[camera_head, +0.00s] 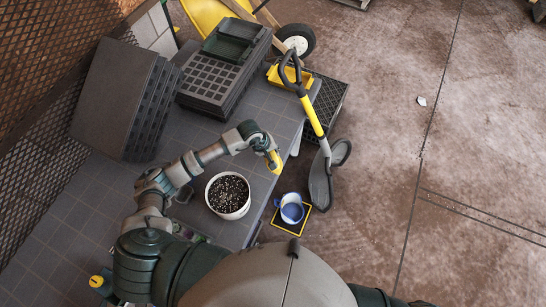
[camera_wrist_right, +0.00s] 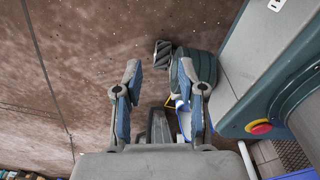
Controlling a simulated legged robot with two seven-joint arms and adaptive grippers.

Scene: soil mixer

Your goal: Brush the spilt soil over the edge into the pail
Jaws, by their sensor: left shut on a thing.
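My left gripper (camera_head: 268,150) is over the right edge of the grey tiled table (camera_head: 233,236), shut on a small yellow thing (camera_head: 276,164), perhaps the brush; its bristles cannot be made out. The white and blue pail (camera_head: 291,208) stands upright on the floor beside the table, on a black mat with a yellow border (camera_head: 287,229). In the right wrist view the pail (camera_wrist_right: 184,122) is partly hidden by a finger. A white pot full of dark soil (camera_head: 228,193) stands near the table edge. Spilt soil is too small to tell. My right gripper (camera_wrist_right: 161,82) is open and empty.
Stacked black trays (camera_head: 222,68) and a tilted dark crate stack (camera_head: 122,97) stand at the table's back. A yellow-handled shovel (camera_head: 311,114) leans near the table's right side. A wheelbarrow (camera_head: 297,39) is behind. The brown floor at right is mostly clear.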

